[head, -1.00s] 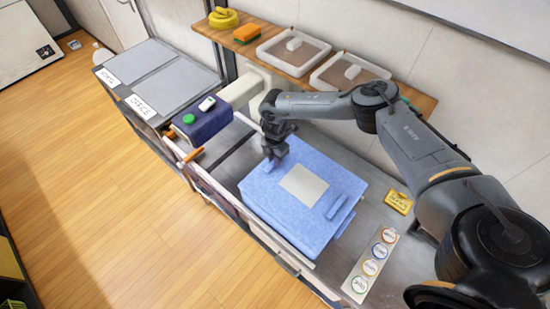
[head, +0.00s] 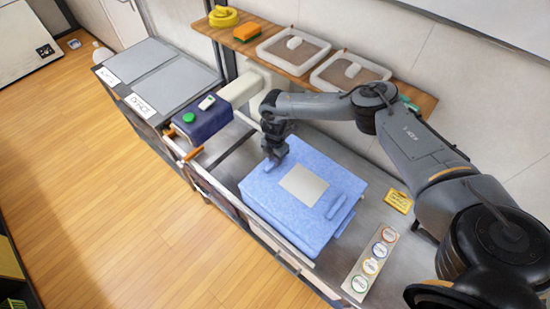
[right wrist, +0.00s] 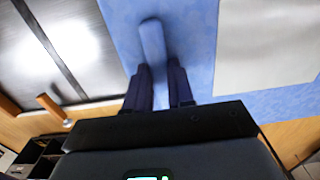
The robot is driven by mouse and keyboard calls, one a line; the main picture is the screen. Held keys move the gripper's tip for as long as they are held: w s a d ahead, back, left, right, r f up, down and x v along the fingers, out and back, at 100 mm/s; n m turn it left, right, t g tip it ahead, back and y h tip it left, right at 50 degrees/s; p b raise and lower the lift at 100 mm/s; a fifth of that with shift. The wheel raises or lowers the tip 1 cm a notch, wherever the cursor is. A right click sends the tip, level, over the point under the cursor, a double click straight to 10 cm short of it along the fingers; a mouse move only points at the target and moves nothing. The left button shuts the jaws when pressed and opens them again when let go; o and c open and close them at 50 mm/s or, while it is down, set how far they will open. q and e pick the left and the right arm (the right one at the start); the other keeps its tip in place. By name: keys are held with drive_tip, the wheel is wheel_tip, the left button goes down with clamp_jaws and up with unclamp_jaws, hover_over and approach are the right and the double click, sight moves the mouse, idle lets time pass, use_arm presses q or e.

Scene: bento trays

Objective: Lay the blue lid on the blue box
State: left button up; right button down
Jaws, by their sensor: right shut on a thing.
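The blue lid (head: 268,190) is a flat speckled-blue panel with a pale label and two raised grips. It lies over the blue box (head: 314,243), whose side shows below its front right edge. I cannot tell whether the lid rests fully on the rim. My right gripper (head: 274,158) is at the lid's far-left grip. The right wrist view shows its fingers (right wrist: 158,90) shut on the blue grip bar (right wrist: 152,45), with the lid (right wrist: 192,50) beneath. My left gripper is not in view.
A grey counter holds a yellow block (head: 398,201) and a strip with several coloured circles (head: 370,263) right of the box. A navy-and-cream device (head: 205,122) stands left. A wooden shelf behind carries two clear-lidded containers (head: 293,50), an orange sponge (head: 246,33) and a yellow roll (head: 223,17).

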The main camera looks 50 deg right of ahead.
drive_tip(key=shift+f, duration=0.1)
idle(0.3)
drive_tip(key=c, duration=0.9)
unclamp_jaws()
drive_tip(key=shift+o, duration=0.5)
drive_tip(key=o, duration=0.5)
drive_tip(key=shift+c, duration=0.2)
wheel_tip(320, 180, up, 6)
drive_tip(key=p, duration=0.6)
drive_tip(key=shift+r, duration=0.25)
drive_tip(key=shift+r+p, duration=1.25)
drive_tip(key=shift+p, duration=0.05)
